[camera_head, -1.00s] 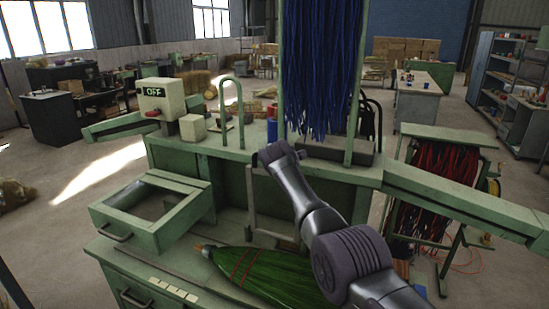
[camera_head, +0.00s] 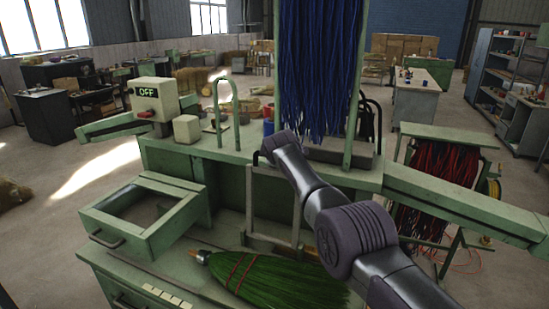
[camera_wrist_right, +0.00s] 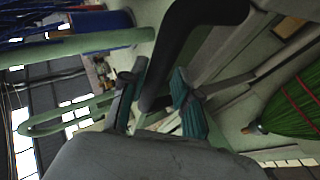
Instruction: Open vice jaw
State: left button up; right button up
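The vice frame (camera_head: 252,205) is a grey metal bracket on the front of the green bench, with a dark handle near its top left. In the right wrist view the dark handle bar (camera_wrist_right: 178,45) runs between the two teal finger pads of my right gripper (camera_wrist_right: 160,88). The pads lie close on both sides of the bar. In the head view my right arm hides most of this gripper. A green broom (camera_head: 270,278) with red bindings lies flat on the lower bench surface, below the frame. My left gripper is not in view.
A control box (camera_head: 158,98) marked OFF stands on the bench. Blue bristles (camera_head: 315,70) hang above it. Green side rails (camera_head: 455,200) extend outward. A rack of red bristles (camera_head: 440,180) stands at the right.

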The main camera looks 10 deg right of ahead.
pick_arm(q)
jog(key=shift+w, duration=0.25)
pick_arm(e)
jog(key=shift+o, duration=0.4)
jog(key=shift+r, duration=0.15)
jog(key=shift+s+a+r, duration=0.1)
jog(key=shift+s+r, duration=0.15)
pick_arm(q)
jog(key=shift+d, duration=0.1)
pick_arm(e)
jog(key=d+v, duration=0.1)
jog(key=v, duration=1)
jog(key=shift+s+a, duration=0.15)
jog(key=shift+a, duration=0.25)
jog(key=shift+f, duration=0.1)
